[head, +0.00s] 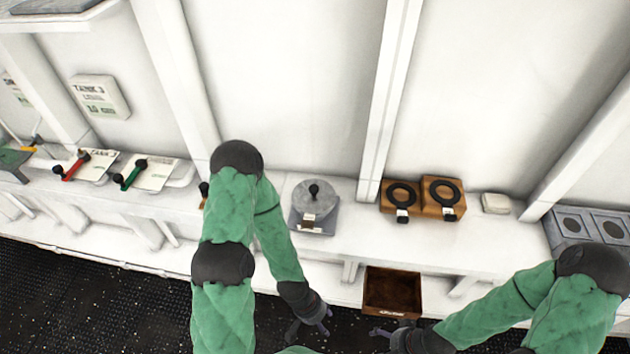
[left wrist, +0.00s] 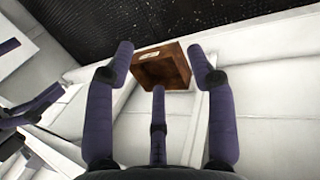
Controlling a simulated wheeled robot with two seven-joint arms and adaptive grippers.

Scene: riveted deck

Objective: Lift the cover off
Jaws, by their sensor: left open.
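A round grey cover (head: 313,194) with a black knob sits on a square grey base (head: 316,222) on the white shelf in the head view. A small pale tag is at its front. My left gripper (head: 309,331) is low in front of the shelf, below the cover and apart from it. In the left wrist view my left gripper (left wrist: 160,72) has its fingers spread with nothing between them. My right gripper (head: 383,333) is low, to the right of the left one. Only part of its fingers shows, so its opening is unclear. The cover is not visible in the left wrist view.
A brown open box (head: 392,291) stands below the shelf's front edge; it also shows in the left wrist view (left wrist: 168,69). Two wooden blocks with black rings (head: 402,196) (head: 444,195) stand right of the cover. Red (head: 72,168) and green (head: 130,178) levers are at left.

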